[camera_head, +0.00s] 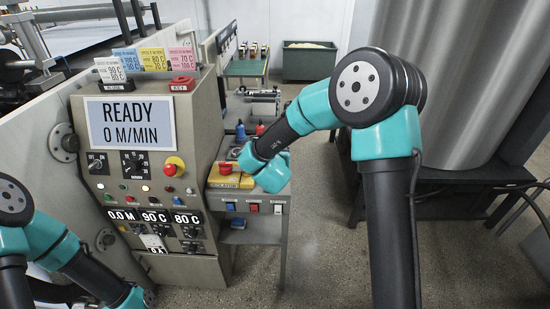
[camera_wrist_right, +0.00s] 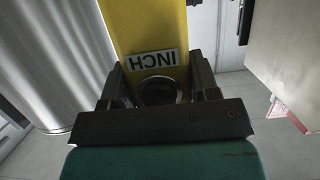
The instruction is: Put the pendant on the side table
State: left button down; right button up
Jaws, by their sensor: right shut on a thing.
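The yellow pendant (camera_wrist_right: 150,25) with an "INCH" label fills the upper middle of the right wrist view. My right gripper (camera_wrist_right: 160,85) is shut on it, one dark finger on each side, near a dark round part. In the head view my right wrist is low over a small grey side table (camera_head: 276,196) beside the console, and its fingers are hidden. Yellow shapes show beside the wrist, one with a red knob and an "ISOLATOR" label (camera_head: 225,185); I cannot tell whether the pendant touches the table. My left arm is at the lower left, its gripper out of frame.
The control console (camera_head: 125,125), with a READY display and a red stop button, stands left of the side table. A steel drum (camera_head: 455,75) on a black stand is at the right. A green-topped table (camera_head: 244,68) and green bin (camera_head: 308,62) are behind. Floor between is clear.

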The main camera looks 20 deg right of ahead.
jog(key=shift+x, duration=1)
jog(key=shift+r, duration=0.1)
jog(key=shift+f, duration=1.65)
jog(key=shift+f, duration=0.2)
jog(key=o, duration=1)
jog(key=shift+r, duration=0.15)
